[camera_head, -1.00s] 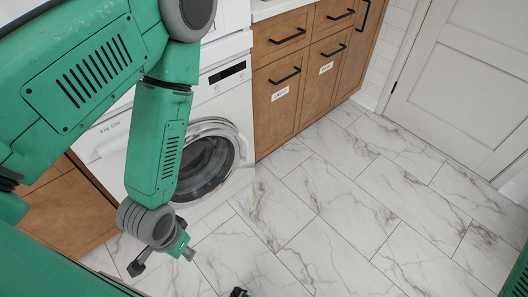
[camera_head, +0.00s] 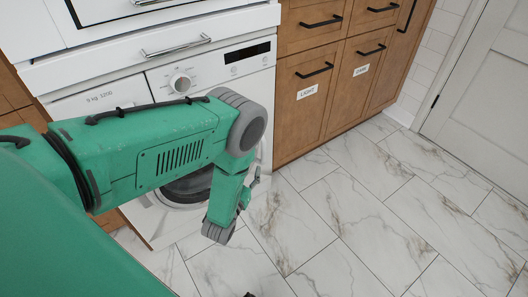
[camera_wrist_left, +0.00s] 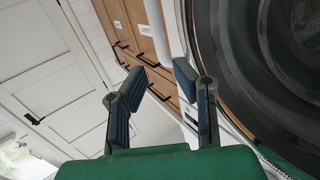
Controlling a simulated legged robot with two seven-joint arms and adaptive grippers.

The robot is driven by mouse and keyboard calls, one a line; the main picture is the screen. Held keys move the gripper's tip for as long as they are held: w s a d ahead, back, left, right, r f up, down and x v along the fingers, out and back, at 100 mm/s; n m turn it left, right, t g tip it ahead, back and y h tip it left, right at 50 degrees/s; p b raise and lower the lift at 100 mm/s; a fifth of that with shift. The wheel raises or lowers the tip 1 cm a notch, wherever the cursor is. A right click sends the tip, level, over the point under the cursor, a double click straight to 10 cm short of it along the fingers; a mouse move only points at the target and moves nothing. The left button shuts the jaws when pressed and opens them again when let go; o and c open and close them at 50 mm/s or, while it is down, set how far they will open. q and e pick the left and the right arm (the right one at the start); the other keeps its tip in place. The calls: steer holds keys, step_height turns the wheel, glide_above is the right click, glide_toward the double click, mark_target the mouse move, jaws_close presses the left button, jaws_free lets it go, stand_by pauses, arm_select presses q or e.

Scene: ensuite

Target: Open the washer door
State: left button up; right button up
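The washer (camera_head: 213,75) is a white front-loader with a round dial, below a white drawer unit. Its round door (camera_head: 186,188), dark glass in a pale ring, is mostly hidden behind my left arm in the head view. The door's dark glass (camera_wrist_left: 295,50) fills the right of the left wrist view; whether it is latched I cannot tell. My left gripper (camera_wrist_left: 160,74) is open and empty, its fingers beside the door rim. Contact with the rim is not clear. A small dark tip at the head view's bottom edge may be my right gripper (camera_head: 248,294).
Wooden cabinets (camera_head: 335,85) with black handles and paper labels stand right of the washer. A white panelled door (camera_head: 488,90) is at the far right. The marble-tiled floor (camera_head: 360,215) between is clear. A silver bar handle (camera_head: 176,46) juts out above the washer.

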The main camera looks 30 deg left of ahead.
mark_target(263, 150)
arm_select(q)
steer(key=w+b, duration=0.1)
steer(key=w, duration=0.2)
steer(key=w+a+b, duration=0.1)
steer(key=w, duration=0.2)
steer(key=w+a+b, duration=0.1)
steer(key=w, duration=0.2)
steer(key=shift+w+f, duration=0.15)
steer(key=shift+w, duration=0.15)
steer(key=shift+w+b, duration=0.4)
steer(key=shift+w, duration=0.15)
jaws_close()
